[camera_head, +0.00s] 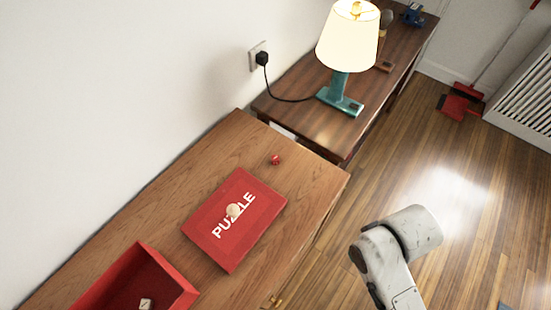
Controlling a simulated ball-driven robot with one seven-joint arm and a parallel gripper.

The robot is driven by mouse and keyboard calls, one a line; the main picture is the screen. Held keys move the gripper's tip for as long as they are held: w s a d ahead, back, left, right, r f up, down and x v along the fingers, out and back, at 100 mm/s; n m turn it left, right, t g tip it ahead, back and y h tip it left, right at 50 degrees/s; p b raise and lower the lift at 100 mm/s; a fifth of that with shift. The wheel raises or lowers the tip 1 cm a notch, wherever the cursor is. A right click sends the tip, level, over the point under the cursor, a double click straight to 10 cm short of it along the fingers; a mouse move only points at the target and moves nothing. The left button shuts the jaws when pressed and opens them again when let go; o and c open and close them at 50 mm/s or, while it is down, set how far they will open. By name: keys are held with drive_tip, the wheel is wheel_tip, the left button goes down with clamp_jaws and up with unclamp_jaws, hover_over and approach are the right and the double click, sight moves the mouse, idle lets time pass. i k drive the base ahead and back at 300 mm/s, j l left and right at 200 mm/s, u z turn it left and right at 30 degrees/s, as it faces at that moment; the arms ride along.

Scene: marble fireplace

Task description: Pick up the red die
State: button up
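The red die (276,160) is small and lies on the wooden cabinet top (308,185), near its far end, just beyond the upper right corner of the red puzzle box lid. My arm shows at the lower right, over the floor and to the right of the cabinet. Its white, scuffed links are bent. My gripper is not visible in this view. Nothing covers the die.
A red box lid (261,212) marked PUZZLE lies on the cabinet with a pale round object (234,210) on it. An open red box (181,281) holds a whitish die (146,303). A lit lamp (343,92) stands on the darker table (322,122) behind. Floor is open at right.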

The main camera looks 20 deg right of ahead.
sight(276, 157)
drive_tip(key=i+j+u, duration=0.1)
drive_tip(key=i+u, duration=0.55)
drive_tip(key=i, duration=0.2)
